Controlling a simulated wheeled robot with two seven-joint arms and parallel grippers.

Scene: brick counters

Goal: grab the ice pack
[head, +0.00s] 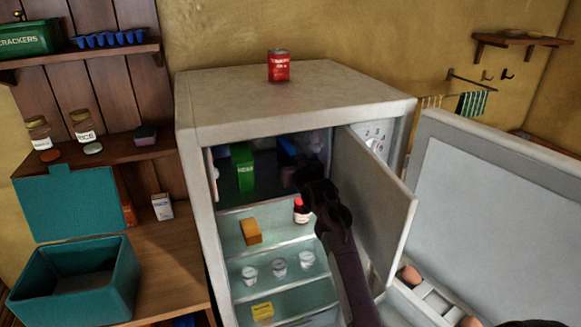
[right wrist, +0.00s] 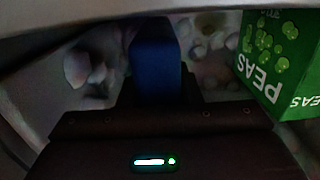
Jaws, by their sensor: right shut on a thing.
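The blue ice pack (right wrist: 155,62) stands between the jaws of my right gripper in the right wrist view. In the head view a dark blue patch of the ice pack (head: 287,150) shows inside the freezer compartment at the top of the fridge. My right gripper (head: 304,165) reaches into the freezer opening and is shut on the ice pack. Its fingertips are dark and hard to make out. My left gripper is not in view.
A green peas box (head: 242,168) stands left of the ice pack, and close by at right in the wrist view (right wrist: 282,55). The freezer door (head: 378,205) hangs open right of my arm. The main fridge door (head: 490,215) is open too. Fridge shelves below hold a red-capped bottle (head: 301,211).

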